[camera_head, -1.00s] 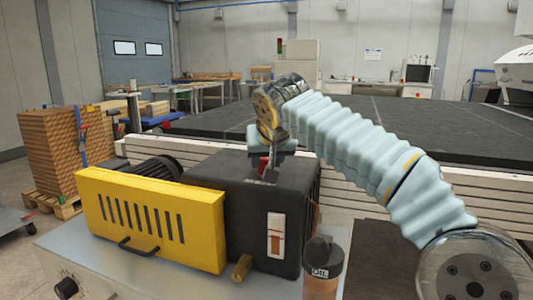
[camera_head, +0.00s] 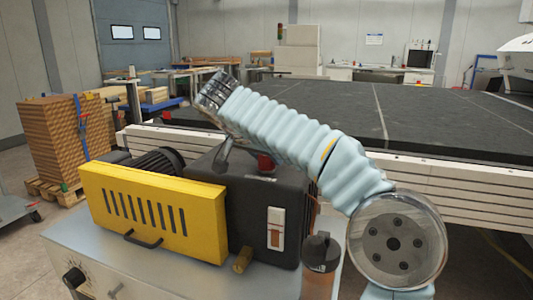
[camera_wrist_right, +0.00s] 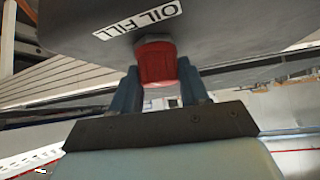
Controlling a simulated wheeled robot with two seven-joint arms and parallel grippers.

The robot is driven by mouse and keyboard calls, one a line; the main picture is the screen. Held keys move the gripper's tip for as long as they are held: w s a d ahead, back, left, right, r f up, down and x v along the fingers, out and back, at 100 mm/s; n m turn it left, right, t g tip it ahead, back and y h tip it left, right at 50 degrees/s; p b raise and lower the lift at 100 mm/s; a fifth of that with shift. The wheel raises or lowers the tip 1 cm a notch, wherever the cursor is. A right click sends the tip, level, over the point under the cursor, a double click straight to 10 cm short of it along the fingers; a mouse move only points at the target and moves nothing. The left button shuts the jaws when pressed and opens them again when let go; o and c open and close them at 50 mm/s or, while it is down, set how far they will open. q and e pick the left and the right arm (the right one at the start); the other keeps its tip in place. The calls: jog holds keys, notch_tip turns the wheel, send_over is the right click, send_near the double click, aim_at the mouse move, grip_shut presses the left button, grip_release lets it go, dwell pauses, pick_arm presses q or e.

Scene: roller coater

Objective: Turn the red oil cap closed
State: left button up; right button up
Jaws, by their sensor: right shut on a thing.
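The red oil cap (camera_head: 266,163) sits on top of the black pump housing (camera_head: 250,205), partly covered by my right arm in the head view. In the right wrist view the cap (camera_wrist_right: 157,60) shows below an upside-down "OIL FILL" label (camera_wrist_right: 138,20). My right gripper (camera_wrist_right: 158,85) has its two blue-grey fingers on either side of the cap and is shut on it. In the head view my right forearm crosses above the housing and mostly hides the hand. My left gripper is in neither view.
A yellow slotted guard (camera_head: 152,212) stands left of the housing. An oil bottle (camera_head: 320,262) with a dark cap stands at the front right of it. A large dark flat table (camera_head: 440,120) lies behind. Stacked boards (camera_head: 62,140) stand at the left.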

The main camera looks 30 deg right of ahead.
jog(key=shift+r+m, duration=0.1)
jog(key=shift+m, duration=0.2)
jog(key=o, duration=1)
